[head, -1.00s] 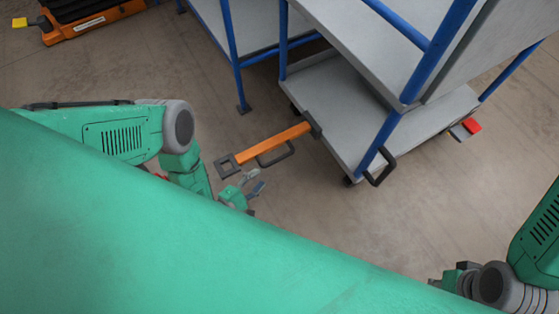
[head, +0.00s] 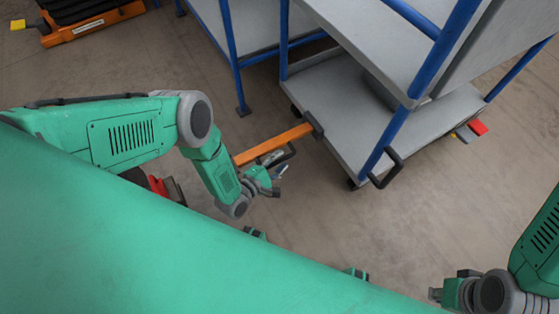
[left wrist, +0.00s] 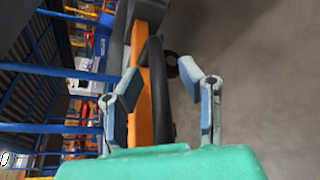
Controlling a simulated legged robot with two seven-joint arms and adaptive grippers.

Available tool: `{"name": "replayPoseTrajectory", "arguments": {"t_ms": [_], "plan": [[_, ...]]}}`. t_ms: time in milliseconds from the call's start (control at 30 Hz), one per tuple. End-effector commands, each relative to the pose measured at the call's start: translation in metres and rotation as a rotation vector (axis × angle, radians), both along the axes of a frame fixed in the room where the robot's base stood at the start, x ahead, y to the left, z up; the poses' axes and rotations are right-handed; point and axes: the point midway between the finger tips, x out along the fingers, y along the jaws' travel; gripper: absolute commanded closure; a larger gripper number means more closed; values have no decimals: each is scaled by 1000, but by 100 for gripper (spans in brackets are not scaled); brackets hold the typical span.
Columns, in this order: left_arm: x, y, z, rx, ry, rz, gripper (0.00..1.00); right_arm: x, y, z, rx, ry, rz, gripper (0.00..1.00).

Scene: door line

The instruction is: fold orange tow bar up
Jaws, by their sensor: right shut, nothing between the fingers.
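The orange tow bar (head: 272,144) sticks out low from the near left end of the grey cart (head: 345,118), joined at a dark hinge bracket (head: 315,125). A dark loop handle (head: 289,154) runs along its side. My left arm hides its outer end. My left gripper (head: 282,180) is open and empty, just in front of the bar. In the left wrist view, the open fingers (left wrist: 158,85) face the orange bar (left wrist: 142,85) and the dark handle (left wrist: 156,85), which show between them; contact is not clear. My right gripper (head: 436,293) is shut, low at the right.
The cart has blue posts (head: 388,138), a black side handle (head: 387,170) and a red pedal (head: 478,127). Another blue-legged rack (head: 232,50) stands behind at the left. An orange-based machine (head: 95,22) is at the far left. Floor right of the bar is clear.

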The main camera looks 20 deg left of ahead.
Motion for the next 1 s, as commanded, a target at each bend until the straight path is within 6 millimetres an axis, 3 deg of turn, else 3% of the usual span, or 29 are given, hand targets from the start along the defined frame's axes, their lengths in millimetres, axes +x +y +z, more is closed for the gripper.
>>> {"name": "replayPoseTrajectory", "arguments": {"t_ms": [33,100,633,1000], "plan": [[0,0,0,0,0,0,83,0,0,0,0,0,0,100],[0,0,0,1,0,0,100,0,0,0,0,0,0,100],[-1,0,11,33,43,0,100,0,0,13,0,0,0,100],[5,-5,50,162,208,-2,100,0,0,56,0,0,0,100]]}}
